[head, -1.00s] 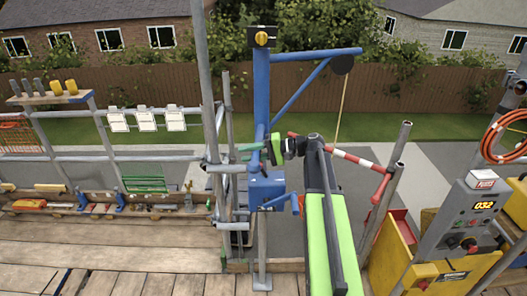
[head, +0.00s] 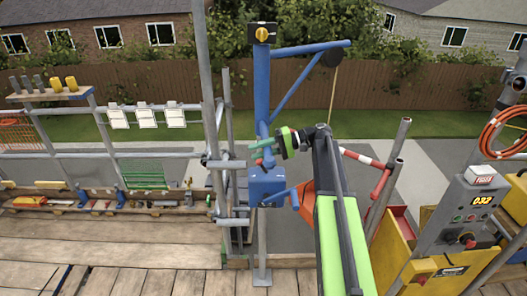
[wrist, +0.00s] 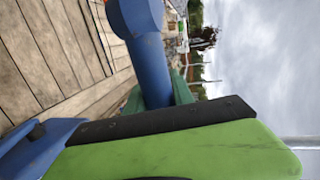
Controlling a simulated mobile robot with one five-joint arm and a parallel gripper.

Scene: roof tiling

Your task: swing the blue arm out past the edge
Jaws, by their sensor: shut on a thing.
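The blue arm (head: 310,48) reaches to the right from the top of a blue post (head: 262,92), with a diagonal brace under it. A dark wheel (head: 332,57) sits near its tip, and a thin rope (head: 333,98) hangs from it until my arm hides it. My gripper (head: 272,147) is low on the post, above the blue winch box (head: 267,186). In the wrist view a blue bar (wrist: 148,65) lies against the black pad of my green finger (wrist: 190,145). The gripper is shut on it; the exact contact is partly hidden.
A red-and-white bar (head: 362,160) and grey poles stand right of my arm. A yellow cabinet (head: 395,250) and a control box (head: 470,215) are at the right. A grey scaffold pole (head: 208,100) stands close left. An orange container (head: 304,203) shows behind the winch.

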